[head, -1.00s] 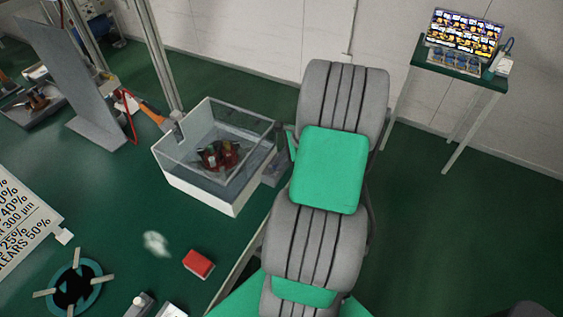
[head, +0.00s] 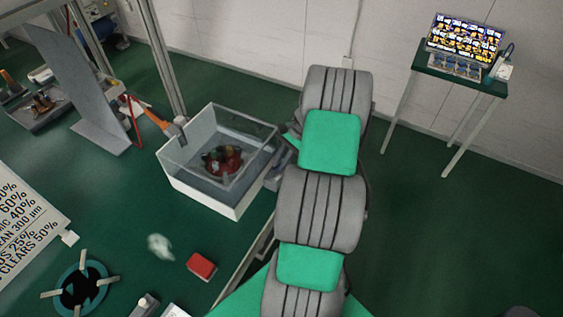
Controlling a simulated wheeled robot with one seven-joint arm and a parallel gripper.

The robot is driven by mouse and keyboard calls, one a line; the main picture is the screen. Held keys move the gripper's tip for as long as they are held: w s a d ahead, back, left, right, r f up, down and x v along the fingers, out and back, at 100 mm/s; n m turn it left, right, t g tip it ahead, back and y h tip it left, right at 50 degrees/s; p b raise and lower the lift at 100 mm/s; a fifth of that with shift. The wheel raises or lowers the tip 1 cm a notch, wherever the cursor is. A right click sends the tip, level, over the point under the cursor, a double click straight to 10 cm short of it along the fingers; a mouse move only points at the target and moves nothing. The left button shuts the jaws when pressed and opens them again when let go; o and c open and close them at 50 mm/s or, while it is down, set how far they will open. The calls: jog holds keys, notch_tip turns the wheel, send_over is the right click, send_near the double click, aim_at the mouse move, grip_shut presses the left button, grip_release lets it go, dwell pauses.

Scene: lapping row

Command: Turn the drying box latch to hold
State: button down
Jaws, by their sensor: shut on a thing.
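An open-topped, clear-walled box with a white base (head: 238,211) stands on the green bench, left of my arm. I cannot tell whether it is the drying box. A small grey part (head: 279,172) sits close by its right wall, partly behind my arm; I cannot tell whether it is a latch. No latch shows clearly, nor any hold marking. My arm rises through the middle of the picture and covers what lies behind it. My gripper's fingertips do not show, so what they hold is hidden.
A red round holder (head: 222,160) lies inside the clear box. An orange handle (head: 155,118) leans at its left corner. A red block (head: 201,266) and a teal ring (head: 80,289) are on the bench. A small table (head: 460,78) with a screen stands at the back right.

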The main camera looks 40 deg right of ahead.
dwell(0.4)
jog(key=c, duration=1.5)
grip_release()
jog(key=shift+o, duration=0.2)
jog(key=v, duration=0.7)
jog(key=shift+d+r, duration=0.2)
jog(key=shift+r, duration=0.15)
